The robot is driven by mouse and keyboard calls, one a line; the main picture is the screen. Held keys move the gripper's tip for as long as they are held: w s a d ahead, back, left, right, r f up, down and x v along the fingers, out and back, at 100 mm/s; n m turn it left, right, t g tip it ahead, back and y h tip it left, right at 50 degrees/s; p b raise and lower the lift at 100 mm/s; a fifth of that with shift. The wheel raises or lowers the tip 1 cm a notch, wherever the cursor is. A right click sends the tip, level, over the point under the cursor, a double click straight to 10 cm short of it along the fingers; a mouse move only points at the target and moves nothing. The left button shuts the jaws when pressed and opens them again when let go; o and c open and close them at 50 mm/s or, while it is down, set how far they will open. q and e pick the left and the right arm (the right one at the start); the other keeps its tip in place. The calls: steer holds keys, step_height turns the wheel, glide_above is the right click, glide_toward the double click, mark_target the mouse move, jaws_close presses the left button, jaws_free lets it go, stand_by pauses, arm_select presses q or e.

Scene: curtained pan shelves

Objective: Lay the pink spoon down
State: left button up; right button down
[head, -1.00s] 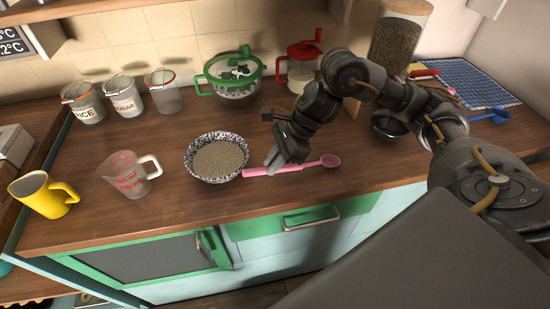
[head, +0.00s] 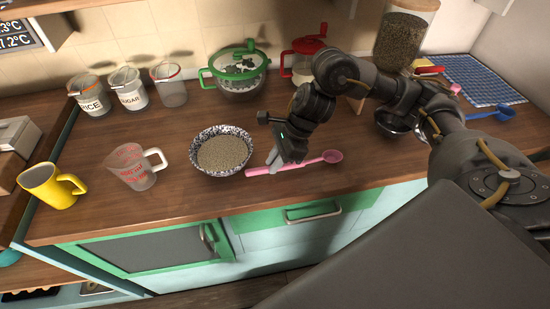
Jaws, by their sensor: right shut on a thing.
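The pink spoon (head: 312,162) is at the front middle of the wooden counter, its bowl pointing right and its handle end at the left near the speckled bowl. My right gripper (head: 273,161) is over the handle, pointing down, and is shut on it. The spoon looks level and on or just above the counter; I cannot tell whether it touches. My left gripper is not in view.
A speckled bowl of grain (head: 221,152) stands just left of the spoon. A measuring cup (head: 133,166) and a yellow mug (head: 51,186) are further left. Jars and a green-lidded pot (head: 236,70) line the back. The counter's front edge (head: 300,197) is close.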

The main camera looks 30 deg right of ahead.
steer(key=shift+f, duration=0.1)
steer(key=shift+a+f, duration=0.1)
steer(key=shift+f+h+p, duration=0.35)
steer(key=shift+h, duration=0.05)
steer(key=c, duration=1.7)
jaws_free()
steer(key=o, duration=0.6)
steer(key=v, duration=1)
steer(key=shift+r+b, duration=0.35)
steer(key=shift+f, duration=0.1)
